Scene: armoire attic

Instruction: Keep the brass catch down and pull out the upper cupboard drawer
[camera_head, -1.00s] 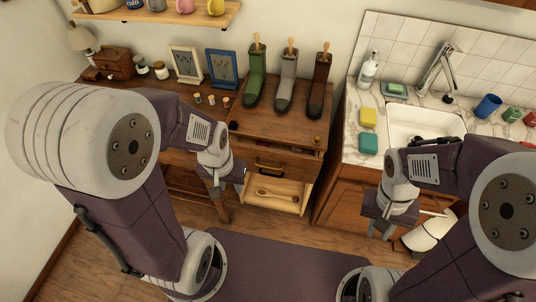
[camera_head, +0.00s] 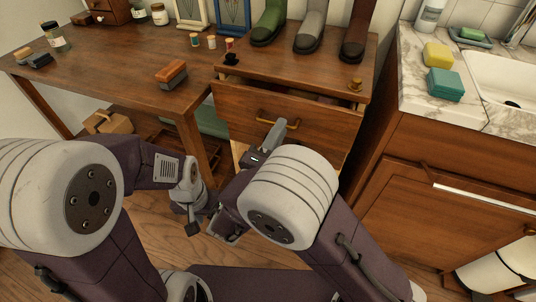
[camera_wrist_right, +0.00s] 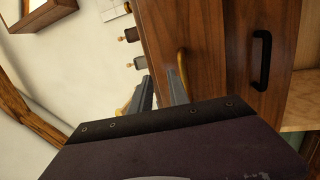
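The upper drawer (camera_head: 318,122) has a brass handle (camera_head: 290,122), which also shows in the right wrist view (camera_wrist_right: 183,72). A dark gap shows behind the drawer front's top edge. The brass catch (camera_head: 355,87) stands on the cupboard top's front right corner, with no gripper on it. My right gripper (camera_head: 273,134) is at the brass handle. In the right wrist view its fingers (camera_wrist_right: 159,84) are apart, with the handle beside the right-hand one, not clearly between them. My left gripper (camera_head: 193,228) hangs low, left of the cupboard and away from it; its fingers are unclear.
Green, grey and brown boots (camera_head: 310,36) stand on the cupboard top. A black knob (camera_head: 232,59) is at its front left. A desk (camera_head: 120,70) with a brush (camera_head: 171,74) adjoins on the left. The sink counter (camera_head: 405,90) is on the right. A black handle (camera_wrist_right: 262,60) shows below the drawer.

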